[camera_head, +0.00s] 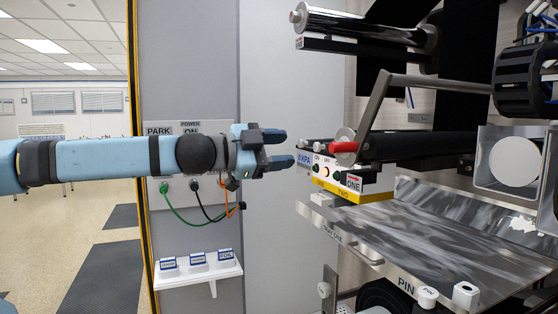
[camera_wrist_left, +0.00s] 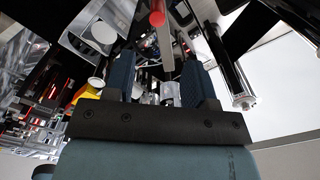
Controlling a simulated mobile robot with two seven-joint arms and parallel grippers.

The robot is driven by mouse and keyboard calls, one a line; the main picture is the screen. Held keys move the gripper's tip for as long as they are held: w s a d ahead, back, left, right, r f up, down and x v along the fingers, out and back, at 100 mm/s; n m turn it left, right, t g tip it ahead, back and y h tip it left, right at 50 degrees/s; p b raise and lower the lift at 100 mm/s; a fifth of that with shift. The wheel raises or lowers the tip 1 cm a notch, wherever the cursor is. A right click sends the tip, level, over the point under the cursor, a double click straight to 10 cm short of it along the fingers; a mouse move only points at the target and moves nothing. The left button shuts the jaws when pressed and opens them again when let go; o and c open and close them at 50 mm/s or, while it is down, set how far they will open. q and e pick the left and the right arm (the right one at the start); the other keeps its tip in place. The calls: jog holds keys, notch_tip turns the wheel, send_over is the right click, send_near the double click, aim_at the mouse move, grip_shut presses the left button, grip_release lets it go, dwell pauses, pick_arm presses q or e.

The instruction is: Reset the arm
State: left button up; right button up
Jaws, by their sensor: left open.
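My left gripper (camera_head: 284,148) reaches in from the left, its two fingers open and empty, pointing right toward the machine. The grey metal arm (camera_head: 373,108) slopes down from a bar at the upper right, with a red grip (camera_head: 345,147) at its lower end. The red grip lies to the right of my fingertips, with a visible gap in the head view. In the left wrist view the red grip (camera_wrist_left: 157,19) and the grey arm (camera_wrist_left: 167,55) show beyond and between my open fingers (camera_wrist_left: 158,82). My right gripper is not in view.
A control box (camera_head: 342,180) with buttons and a yellow lower edge sits just below the red grip. A chrome roller (camera_head: 365,27) is above. A shiny plate (camera_head: 430,235) with a PIN label lies below. A wall panel (camera_head: 178,185) with cables and a small shelf (camera_head: 200,272) are behind my arm.

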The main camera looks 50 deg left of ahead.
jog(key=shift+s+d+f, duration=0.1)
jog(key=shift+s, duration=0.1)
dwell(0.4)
